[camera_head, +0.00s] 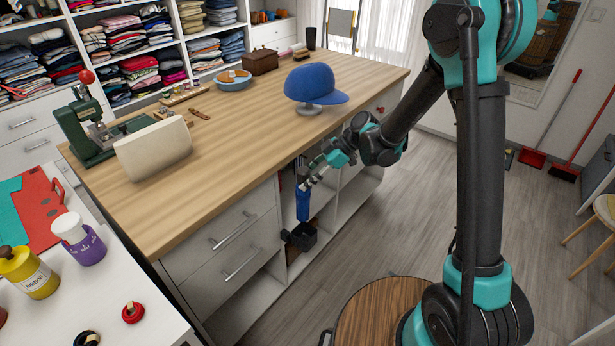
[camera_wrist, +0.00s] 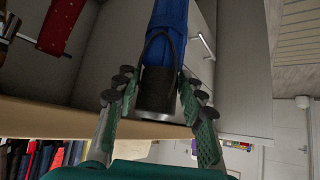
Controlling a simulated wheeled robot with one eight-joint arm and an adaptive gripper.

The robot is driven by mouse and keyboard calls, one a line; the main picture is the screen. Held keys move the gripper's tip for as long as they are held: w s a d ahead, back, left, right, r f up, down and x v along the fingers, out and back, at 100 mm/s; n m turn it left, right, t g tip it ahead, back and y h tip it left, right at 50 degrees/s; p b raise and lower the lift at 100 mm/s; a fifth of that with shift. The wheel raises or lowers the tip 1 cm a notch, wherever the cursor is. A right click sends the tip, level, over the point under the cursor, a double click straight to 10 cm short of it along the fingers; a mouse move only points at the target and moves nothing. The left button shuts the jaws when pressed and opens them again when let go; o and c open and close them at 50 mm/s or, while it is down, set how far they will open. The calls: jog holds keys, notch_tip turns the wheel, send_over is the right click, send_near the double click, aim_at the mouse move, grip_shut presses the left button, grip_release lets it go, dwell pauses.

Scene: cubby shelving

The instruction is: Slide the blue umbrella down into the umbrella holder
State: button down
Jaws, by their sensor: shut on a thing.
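The blue umbrella (camera_head: 303,204) hangs roughly upright, furled, below my gripper (camera_head: 309,181) at the front of the island's open cubby. In the wrist view, the umbrella's blue cloth (camera_wrist: 171,35) runs away from me, with its dark curved handle (camera_wrist: 157,90) between the fingers of my gripper (camera_wrist: 156,98). My gripper is shut on the handle end. The umbrella holder (camera_head: 302,238) is a small dark square bin low in the cubby, just below the umbrella. I cannot tell whether the umbrella's tip is inside its opening or just above it.
The wooden worktop (camera_head: 235,120) overhangs the cubby close to my arm. A blue cap (camera_head: 316,84) on a stand sits near its edge. Drawers (camera_head: 232,245) flank the cubby on the left.

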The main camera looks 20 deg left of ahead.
aim_at(307, 200)
jog(key=shift+f, duration=5.05)
jog(key=c, duration=0.8)
grip_release()
jog(key=shift+c, duration=0.2)
jog(key=v, duration=1.2)
jog(key=shift+s+d, duration=0.1)
